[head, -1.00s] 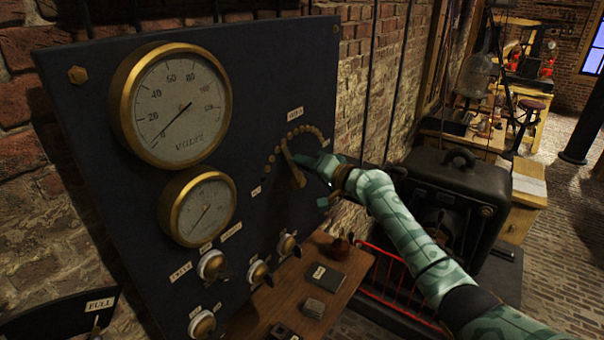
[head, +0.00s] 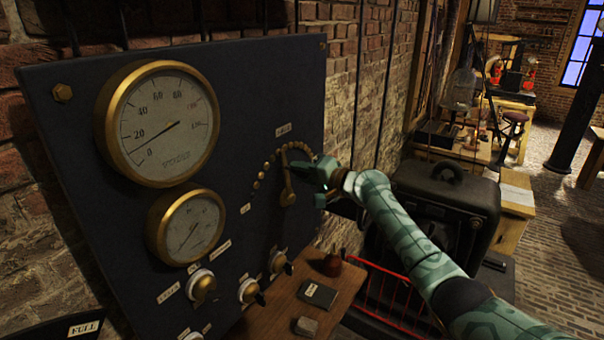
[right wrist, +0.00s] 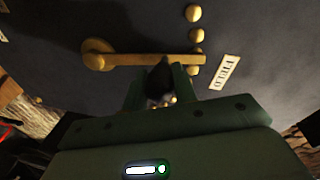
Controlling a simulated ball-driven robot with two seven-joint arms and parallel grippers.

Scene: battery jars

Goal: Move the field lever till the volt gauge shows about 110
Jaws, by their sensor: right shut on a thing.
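The volt gauge (head: 165,105) is the large brass-rimmed dial at the upper left of the dark panel. Its needle points low left, between 0 and 20. The field lever (head: 287,180) is a brass arm pivoting at its lower end, standing nearly upright against an arc of brass studs. My right gripper (head: 302,171) is at the lever, from the right. In the right wrist view the lever's brass bar (right wrist: 145,60) runs across the picture, and the gripper (right wrist: 160,84) is shut on its dark knob. My left gripper is out of view.
A smaller brass gauge (head: 187,226) sits below the volt gauge, with several switch knobs (head: 202,285) under it. A wooden shelf (head: 285,304) holds small items below the panel. A black machine (head: 445,210) and a red rail (head: 385,296) stand at the right.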

